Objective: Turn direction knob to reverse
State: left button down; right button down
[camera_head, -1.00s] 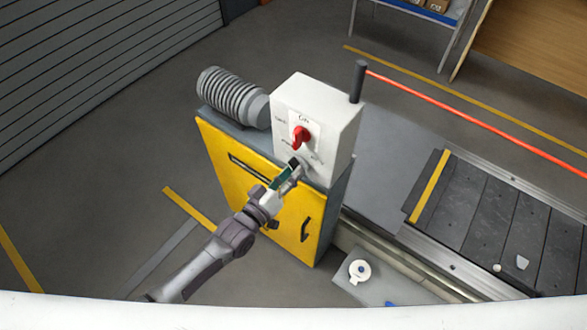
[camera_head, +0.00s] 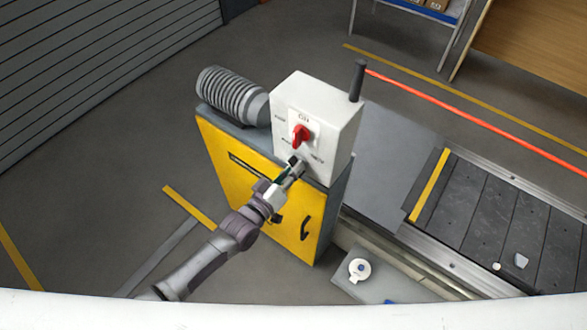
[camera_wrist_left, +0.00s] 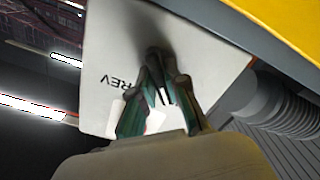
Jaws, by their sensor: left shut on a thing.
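A white control box (camera_head: 338,115) stands on the yellow-fronted cabinet. A red knob (camera_head: 301,135) is on the upper part of its face. My left gripper (camera_head: 296,164) is at the lower part of the face, below the red knob, on a dark direction knob that its fingers mostly hide. In the left wrist view my left gripper (camera_wrist_left: 158,98) is shut on the dark direction knob (camera_wrist_left: 155,58), in front of the white face (camera_wrist_left: 108,60). The label REV shows beside the fingers there. My right gripper is not in view.
The yellow cabinet (camera_head: 226,165) has a black handle on its front. A ribbed grey motor (camera_head: 232,95) sits left of the box. The slat conveyor (camera_head: 490,220) runs off to the right, with a red cord (camera_head: 470,118) above it. Open floor lies at the left.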

pick_arm(q)
jog(key=shift+m, duration=0.3)
jog(key=m, duration=0.2)
jog(key=shift+m, duration=0.4)
jog(key=m, duration=0.4)
jog(key=m+b, duration=0.1)
jog(key=m, duration=0.4)
jog(key=shift+f, duration=0.1)
jog(key=shift+m, duration=1.8)
jog(key=shift+b, duration=0.3)
jog(key=c, duration=1.2)
grip_release()
